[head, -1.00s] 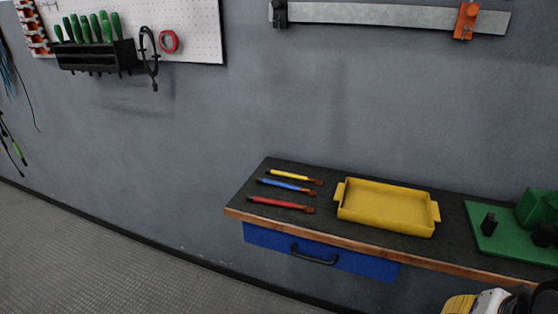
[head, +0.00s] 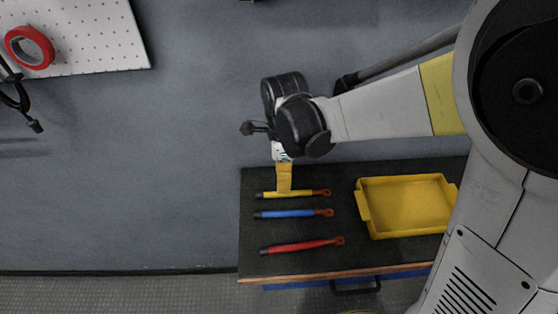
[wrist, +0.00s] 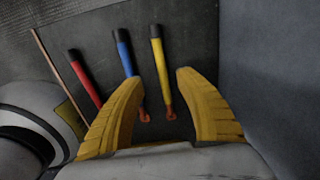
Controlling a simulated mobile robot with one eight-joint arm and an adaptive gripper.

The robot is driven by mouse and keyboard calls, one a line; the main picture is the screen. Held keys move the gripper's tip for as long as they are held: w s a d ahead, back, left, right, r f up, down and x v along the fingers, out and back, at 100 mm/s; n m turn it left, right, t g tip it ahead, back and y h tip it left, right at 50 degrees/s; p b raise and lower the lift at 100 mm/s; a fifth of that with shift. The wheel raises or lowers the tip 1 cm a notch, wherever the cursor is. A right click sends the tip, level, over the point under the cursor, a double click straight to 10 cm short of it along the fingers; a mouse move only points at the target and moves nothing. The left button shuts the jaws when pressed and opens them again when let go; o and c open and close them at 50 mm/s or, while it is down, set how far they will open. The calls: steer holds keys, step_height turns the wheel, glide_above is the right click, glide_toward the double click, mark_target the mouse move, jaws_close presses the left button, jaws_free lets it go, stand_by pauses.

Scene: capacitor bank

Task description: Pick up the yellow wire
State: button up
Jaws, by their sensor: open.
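The yellow wire (head: 308,193) lies on the dark bench top, with a black end at left and a copper lug at right. It is the rearmost of three wires; the blue wire (head: 285,213) and red wire (head: 300,246) lie in front. My gripper (head: 284,190) points down over the yellow wire, hiding part of it in the head view. In the wrist view my gripper (wrist: 159,78) is open and empty. The yellow wire (wrist: 158,55) shows in the gap between the fingers, and the blue wire (wrist: 124,55) passes by the left fingertip. Whether the fingers touch anything is unclear.
A yellow tray (head: 410,232) stands on the bench to the right of the wires. The bench (head: 262,175) backs onto a grey wall (head: 150,170). A red tape roll (head: 28,47) hangs on a pegboard at upper left.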

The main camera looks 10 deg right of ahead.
mark_target(294, 194)
steer(key=f+b, duration=0.1)
steer(key=f, duration=0.1)
steer(key=f+b, duration=0.1)
steer(key=f, duration=0.2)
steer(key=f+b, duration=0.1)
steer(key=f, duration=0.1)
steer(key=shift+w+d+f, duration=0.15)
steer(key=shift+d+f, duration=0.05)
steer(key=shift+d, duration=0.2)
steer(key=shift+r, duration=0.1)
steer(key=shift+c, duration=0.2)
jaws_close()
